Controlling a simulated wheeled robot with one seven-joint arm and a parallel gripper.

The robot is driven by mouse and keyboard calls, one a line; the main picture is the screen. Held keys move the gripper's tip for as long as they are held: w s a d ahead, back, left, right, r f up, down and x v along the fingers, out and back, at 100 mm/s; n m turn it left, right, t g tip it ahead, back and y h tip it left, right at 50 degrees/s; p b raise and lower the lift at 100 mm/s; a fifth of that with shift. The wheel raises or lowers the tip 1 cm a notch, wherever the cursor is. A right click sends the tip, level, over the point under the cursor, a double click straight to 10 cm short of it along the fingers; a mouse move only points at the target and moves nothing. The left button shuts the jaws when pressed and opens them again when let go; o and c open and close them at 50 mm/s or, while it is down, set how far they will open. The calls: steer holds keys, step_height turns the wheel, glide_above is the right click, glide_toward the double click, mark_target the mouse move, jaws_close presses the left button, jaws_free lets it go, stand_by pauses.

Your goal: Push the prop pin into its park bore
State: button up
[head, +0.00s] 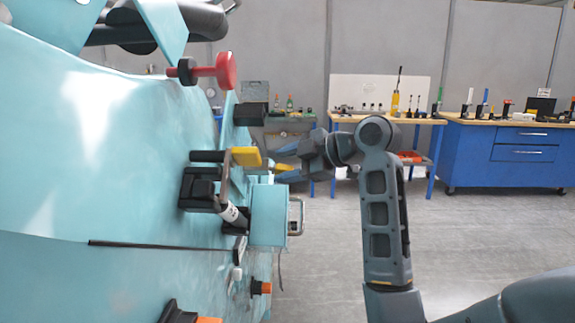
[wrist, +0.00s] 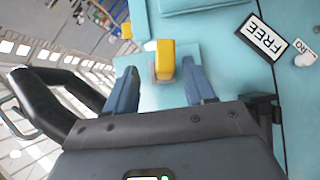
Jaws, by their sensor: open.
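A yellow grip on a dark rod (head: 246,157) sticks out from the teal machine; I take it to be the prop pin, though no label confirms this. A tan bracket (head: 226,172) is beside it. My gripper (head: 280,165) is to its right, jaws pointing left at the machine, with a small yellow patch between the fingers. In the wrist view a yellow block (wrist: 166,60) stands between the open fingertips (wrist: 162,88), with visible gaps on both sides. I cannot tell if it is the same yellow part. I cannot make out the park bore.
The teal machine (head: 110,130) fills the left. A red knob (head: 226,70) and a black block (head: 250,114) project above; a teal box with a handle (head: 268,215) is below. Workbenches (head: 510,150) stand behind open floor.

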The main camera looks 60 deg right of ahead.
steer(key=shift+s, duration=0.1)
steer(key=v, duration=0.7)
steer(key=shift+s+r, duration=0.2)
steer(key=shift+s, duration=0.05)
stand_by(0.4)
